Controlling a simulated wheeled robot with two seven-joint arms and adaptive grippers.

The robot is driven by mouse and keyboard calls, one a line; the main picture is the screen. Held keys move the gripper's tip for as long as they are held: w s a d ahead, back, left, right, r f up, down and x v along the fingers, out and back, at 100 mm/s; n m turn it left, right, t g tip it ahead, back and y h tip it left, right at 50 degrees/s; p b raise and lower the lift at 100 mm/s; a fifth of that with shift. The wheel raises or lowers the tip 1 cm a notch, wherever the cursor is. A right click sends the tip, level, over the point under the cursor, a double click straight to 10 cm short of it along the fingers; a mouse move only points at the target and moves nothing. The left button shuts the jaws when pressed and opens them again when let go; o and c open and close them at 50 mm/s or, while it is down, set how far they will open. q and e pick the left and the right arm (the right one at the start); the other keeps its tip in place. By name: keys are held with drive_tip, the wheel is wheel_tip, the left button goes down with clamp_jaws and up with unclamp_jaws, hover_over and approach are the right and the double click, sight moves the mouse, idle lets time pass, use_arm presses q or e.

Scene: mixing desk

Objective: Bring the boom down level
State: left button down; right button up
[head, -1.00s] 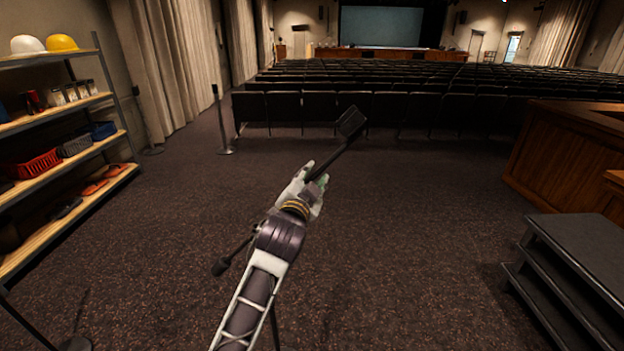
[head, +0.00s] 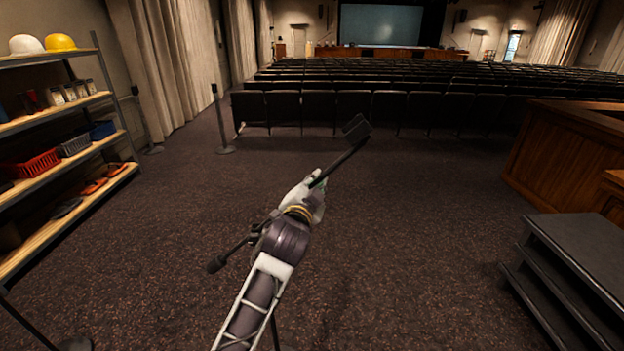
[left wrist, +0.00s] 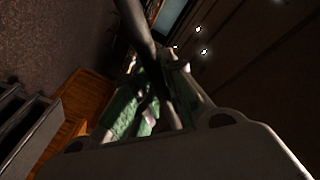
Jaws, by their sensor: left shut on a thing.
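The boom (head: 341,164) is a thin dark bar with a dark block (head: 356,130) at its far end and a small dark knob (head: 215,265) at its near lower-left end. It slants across the head view, with the block end higher in the picture; its exact tilt is hard to read. My left gripper (head: 314,184) is shut on the bar below the block. The left wrist view shows the boom (left wrist: 139,28) running between the green-padded fingers (left wrist: 155,98). My arm hides the boom's middle and most of its stand. My right gripper is not in view.
Shelves (head: 60,134) with helmets and baskets stand at the left. A thin post (head: 221,120) stands before rows of dark seats (head: 390,108). Dark steps (head: 575,255) and a wooden desk (head: 540,150) are at the right. The carpet around the arm is open.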

use_arm(q)
drive_tip(key=d+f+m+y+p, duration=0.1)
drive_tip(key=d+f+m+p, duration=0.1)
drive_tip(key=f, duration=0.6)
drive_tip(key=d+f+m+g+p, duration=0.1)
drive_tip(key=d+f+m, duration=0.3)
drive_tip(key=f, duration=0.4)
drive_tip(key=shift+d+f+m+g+y+p, duration=0.15)
drive_tip(key=shift+d+m+g+y+p, duration=0.2)
drive_tip(key=shift+m, duration=0.55)
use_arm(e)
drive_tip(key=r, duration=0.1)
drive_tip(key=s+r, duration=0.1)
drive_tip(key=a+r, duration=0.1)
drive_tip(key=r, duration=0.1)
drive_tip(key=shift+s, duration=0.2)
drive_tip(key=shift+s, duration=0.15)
use_arm(q)
drive_tip(key=c, duration=1.6)
unclamp_jaws()
drive_tip(key=shift+c, duration=0.2)
drive_tip(key=shift+o, duration=0.9)
drive_tip(key=v, duration=1.2)
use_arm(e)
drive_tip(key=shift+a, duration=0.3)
